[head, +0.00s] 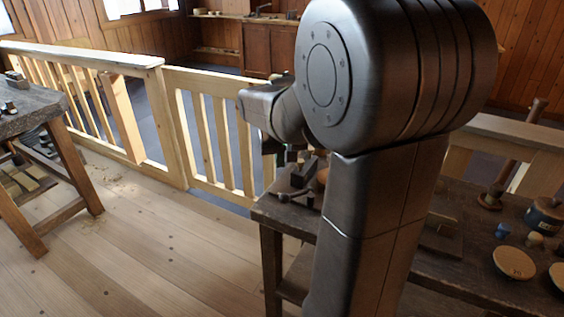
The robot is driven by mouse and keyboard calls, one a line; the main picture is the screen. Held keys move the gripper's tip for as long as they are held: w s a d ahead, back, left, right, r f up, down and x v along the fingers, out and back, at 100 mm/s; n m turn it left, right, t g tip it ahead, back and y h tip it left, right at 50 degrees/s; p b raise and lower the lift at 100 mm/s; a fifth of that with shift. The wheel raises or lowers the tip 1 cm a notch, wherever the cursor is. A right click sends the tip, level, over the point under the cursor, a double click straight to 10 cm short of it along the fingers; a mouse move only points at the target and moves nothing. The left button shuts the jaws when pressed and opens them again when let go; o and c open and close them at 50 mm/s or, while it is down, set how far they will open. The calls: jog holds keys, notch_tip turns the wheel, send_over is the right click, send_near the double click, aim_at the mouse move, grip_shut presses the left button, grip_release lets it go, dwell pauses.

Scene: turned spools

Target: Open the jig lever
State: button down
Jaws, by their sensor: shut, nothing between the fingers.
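My dark grey arm fills the middle of the head view and hides much of the workbench (453,270). Its wrist end points left and down over the bench's left corner. My gripper (273,146) shows only as a small dark shape under the wrist; it is shut, with nothing seen in it. Just below and right of it, on the bench corner, stands a small dark metal fixture (302,176), probably the jig. Thin rods and small knobs show at its front. Which part is the lever, and whether it touches my gripper, I cannot tell.
On the bench's right lie a pale round disc (515,262), a spool-like pot (545,214) and small turned pieces. A wooden railing (212,135) runs behind. Another worktable (30,118) stands at the far left.

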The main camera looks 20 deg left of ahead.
aim_at(297, 194)
jog(key=b+x, duration=0.1)
jog(key=x, duration=0.5)
jog(key=shift+f, duration=0.6)
jog(key=shift+s+d+f+b, duration=0.1)
jog(key=shift+s+d+b, duration=0.05)
jog(key=shift+s+d, duration=0.5)
jog(key=shift+s+d+f+b, duration=0.15)
jog(key=shift+s+d, duration=0.3)
jog(key=shift+s, duration=0.35)
jog(key=shift+r, duration=0.1)
